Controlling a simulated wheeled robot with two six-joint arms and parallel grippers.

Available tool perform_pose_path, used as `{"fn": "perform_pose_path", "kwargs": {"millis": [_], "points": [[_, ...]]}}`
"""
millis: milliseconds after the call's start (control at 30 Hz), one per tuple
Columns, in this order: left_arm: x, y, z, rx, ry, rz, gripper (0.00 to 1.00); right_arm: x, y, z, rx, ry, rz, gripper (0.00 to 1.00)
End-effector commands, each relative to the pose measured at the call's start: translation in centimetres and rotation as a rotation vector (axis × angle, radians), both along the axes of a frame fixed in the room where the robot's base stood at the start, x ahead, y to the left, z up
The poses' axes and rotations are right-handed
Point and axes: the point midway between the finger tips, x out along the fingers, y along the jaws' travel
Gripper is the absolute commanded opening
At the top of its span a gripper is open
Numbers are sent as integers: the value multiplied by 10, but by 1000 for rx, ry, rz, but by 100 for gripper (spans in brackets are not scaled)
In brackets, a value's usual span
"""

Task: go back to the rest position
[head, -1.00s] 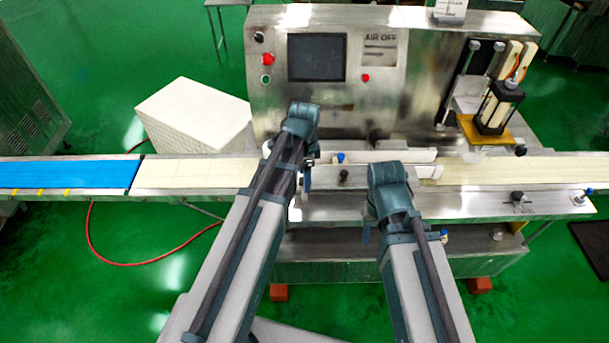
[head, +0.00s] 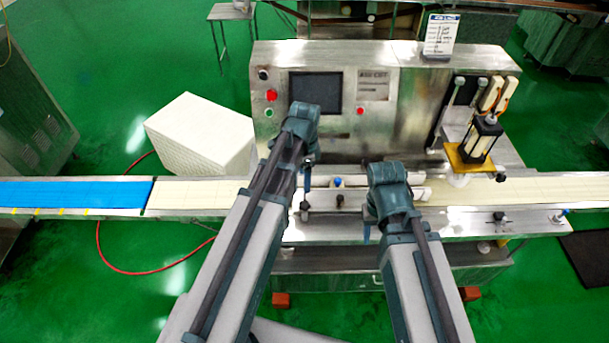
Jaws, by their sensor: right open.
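The encrusting machine (head: 420,110) stands in front of me, with a dark screen and buttons on its panel. My two arms reach forward from the bottom of the head view, bent at the wrists. My right gripper (head: 367,231) is mostly hidden behind its wrist; a small tip shows below it, in front of the machine's front edge. It is open, and I see nothing held. My left arm (head: 303,122) ends over the panel's lower left in the picture; its gripper is largely hidden and its jaws cannot be made out.
A conveyor with a blue belt (head: 75,194) runs to the left, and a pale belt (head: 560,188) to the right. A white block-like box (head: 203,135) stands behind the left conveyor. A red hose (head: 125,270) lies on the green floor. Open floor shows at the lower left.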

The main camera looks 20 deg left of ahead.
Motion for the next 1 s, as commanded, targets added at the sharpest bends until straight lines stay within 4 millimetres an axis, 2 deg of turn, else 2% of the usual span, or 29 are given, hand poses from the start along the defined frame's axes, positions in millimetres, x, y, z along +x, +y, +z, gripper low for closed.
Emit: {"fn": "perform_pose_path", "kwargs": {"millis": [33, 100, 667, 767, 1000], "points": [[0, 0, 7, 0, 0, 0, 78, 0, 0, 7, 0, 0, 0, 50], [0, 0, 8, 0, 0, 0, 78, 0, 0, 8, 0, 0, -1, 50], [-4, -3, 5, 2, 1, 13, 78, 0, 0, 5, 0, 0, -1, 50], [-20, -20, -3, 12, 6, 84, 78, 0, 0, -3, 0, 0, -1, 50], [-90, -76, -27, 66, 8, 442, 78, 0, 0, -28, 0, 0, 0, 50]]}}
